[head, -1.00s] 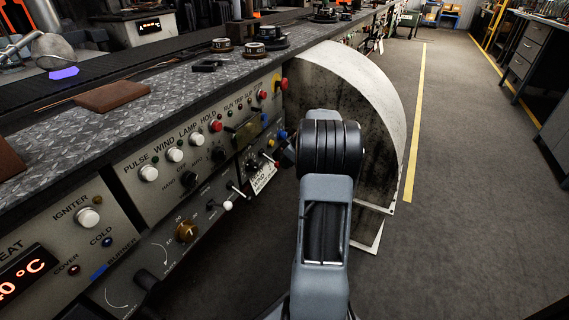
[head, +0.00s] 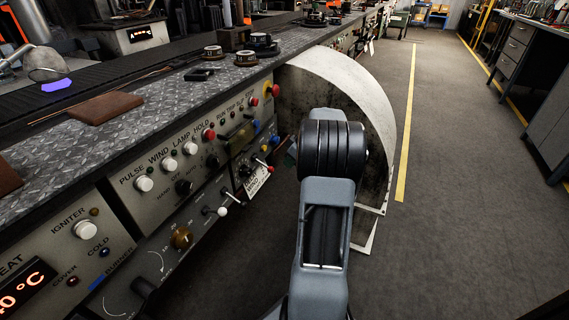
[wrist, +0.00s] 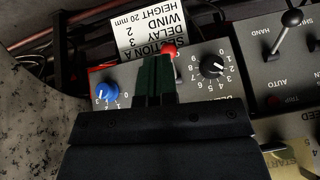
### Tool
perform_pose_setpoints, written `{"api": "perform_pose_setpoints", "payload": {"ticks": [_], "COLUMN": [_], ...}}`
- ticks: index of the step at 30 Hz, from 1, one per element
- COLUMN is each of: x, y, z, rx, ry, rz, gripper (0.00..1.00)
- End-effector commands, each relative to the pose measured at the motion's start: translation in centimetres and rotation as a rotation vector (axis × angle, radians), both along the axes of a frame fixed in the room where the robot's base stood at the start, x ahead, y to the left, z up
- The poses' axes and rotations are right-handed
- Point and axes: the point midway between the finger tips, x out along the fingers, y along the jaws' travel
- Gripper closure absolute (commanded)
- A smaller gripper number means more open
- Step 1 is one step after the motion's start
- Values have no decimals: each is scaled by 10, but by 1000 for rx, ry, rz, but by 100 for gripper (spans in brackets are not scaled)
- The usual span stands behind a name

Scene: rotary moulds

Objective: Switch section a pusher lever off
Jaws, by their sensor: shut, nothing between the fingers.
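A lever with a red ball end (wrist: 170,50) shows at my fingertips in the wrist view, partly hidden behind them. In the head view a red-ended lever (head: 270,168) stands out from the panel above a white tag. No pusher label is readable there. My gripper (wrist: 160,62) is shut and empty, its tips close to the red ball; I cannot tell whether they touch. The tag (wrist: 160,38) reads Section A, upside down, behind the tips. In the head view my arm hides the gripper.
A blue knob (wrist: 105,94) and a black dial (wrist: 212,66) flank my fingers. A black-ball lever (wrist: 292,18) marked HAND and AUTO is at right. A curved pale guard (head: 375,110) stands behind my arm. Open floor (head: 460,220) lies to the right.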

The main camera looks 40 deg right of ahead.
Motion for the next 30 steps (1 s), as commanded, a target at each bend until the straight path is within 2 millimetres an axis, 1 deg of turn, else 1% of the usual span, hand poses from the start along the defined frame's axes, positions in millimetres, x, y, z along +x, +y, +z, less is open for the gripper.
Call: {"api": "perform_pose_setpoints", "payload": {"ticks": [1,6,12,18,30], "x": [-11,-41,-64,-74,-75], "y": [-6,-23,-36,-41,-41], "z": [4,10,14,15,15], "rx": [3,0,0,-1,-1], "ry": [2,-1,-2,-3,-3], "rz": [-6,-10,-10,-7,-5], "gripper": [100,100,100,100,100]}}
